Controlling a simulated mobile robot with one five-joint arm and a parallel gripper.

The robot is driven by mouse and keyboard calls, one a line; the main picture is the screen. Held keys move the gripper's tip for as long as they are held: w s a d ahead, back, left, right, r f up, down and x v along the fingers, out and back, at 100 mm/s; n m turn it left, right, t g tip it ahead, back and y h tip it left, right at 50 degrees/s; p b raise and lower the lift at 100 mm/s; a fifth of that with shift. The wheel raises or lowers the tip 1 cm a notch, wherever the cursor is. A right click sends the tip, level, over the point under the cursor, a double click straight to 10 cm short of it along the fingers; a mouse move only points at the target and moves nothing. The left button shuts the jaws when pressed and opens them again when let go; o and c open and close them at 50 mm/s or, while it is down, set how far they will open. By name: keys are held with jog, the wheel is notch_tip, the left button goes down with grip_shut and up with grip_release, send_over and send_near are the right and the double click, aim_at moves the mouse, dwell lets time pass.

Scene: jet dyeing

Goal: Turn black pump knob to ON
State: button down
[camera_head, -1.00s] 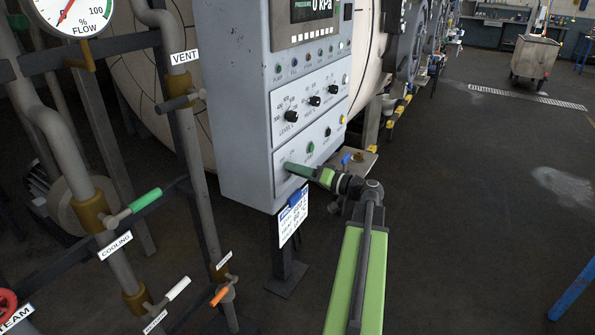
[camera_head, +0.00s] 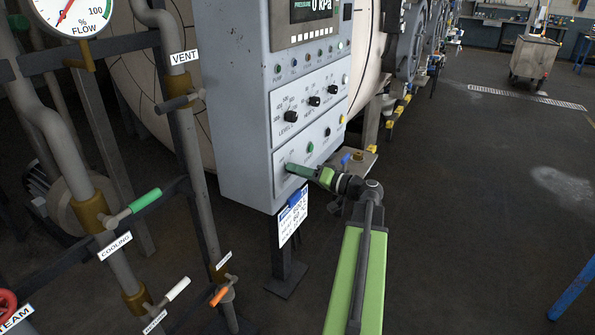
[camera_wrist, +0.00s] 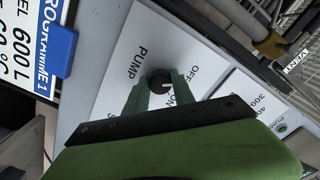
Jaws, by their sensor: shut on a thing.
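The black pump knob (camera_wrist: 159,82) sits on the panel between the PUMP and OFF/ON labels in the wrist view. A white mark shows on the knob, on the side near the ON label. My gripper (camera_wrist: 157,88) is shut on the knob, with one green finger on each side of it. In the head view my gripper (camera_head: 289,167) reaches the lower left of the grey control panel (camera_head: 235,110), and its fingers hide the knob there.
Other black knobs (camera_head: 290,117) and a green button (camera_head: 310,147) are on the panel. A blue-topped programme card (camera_head: 293,222) hangs below it. Pipes with a green-handled valve (camera_head: 145,201) stand at left. The floor at right is open.

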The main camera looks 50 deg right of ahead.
jog(key=shift+m, duration=0.3)
jog(key=m, duration=1.2)
jog(key=shift+m, duration=0.4)
jog(key=c, duration=1.1)
grip_release()
jog(key=shift+o, duration=0.2)
jog(key=v, duration=1.7)
jog(key=shift+s, duration=0.25)
